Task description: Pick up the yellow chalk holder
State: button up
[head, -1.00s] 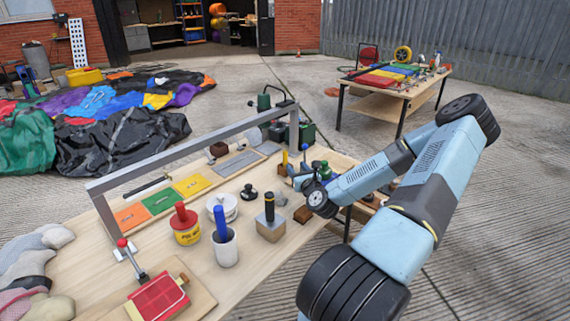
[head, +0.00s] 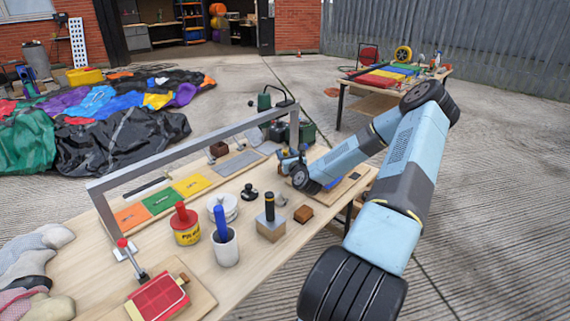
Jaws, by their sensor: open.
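I cannot make out the yellow chalk holder for certain now. A slim yellow upright piece stood at the far part of the near workbench (head: 120,262) a second ago, and that spot is now behind my gripper (head: 286,158). My gripper is over the far right part of the bench, low and close to its top. It is open, but its fingers are small and partly hidden by my wrist. I cannot tell whether they touch anything.
A grey metal frame (head: 190,150) spans the bench. A blue-handled tool in a white cup (head: 226,248), a red-and-yellow pot (head: 186,228), a black-handled tool in a wooden block (head: 270,228) and a brown block (head: 303,214) stand nearer. A second table (head: 400,85) is behind.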

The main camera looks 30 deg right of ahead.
jog(key=shift+w, duration=0.45)
grip_shut()
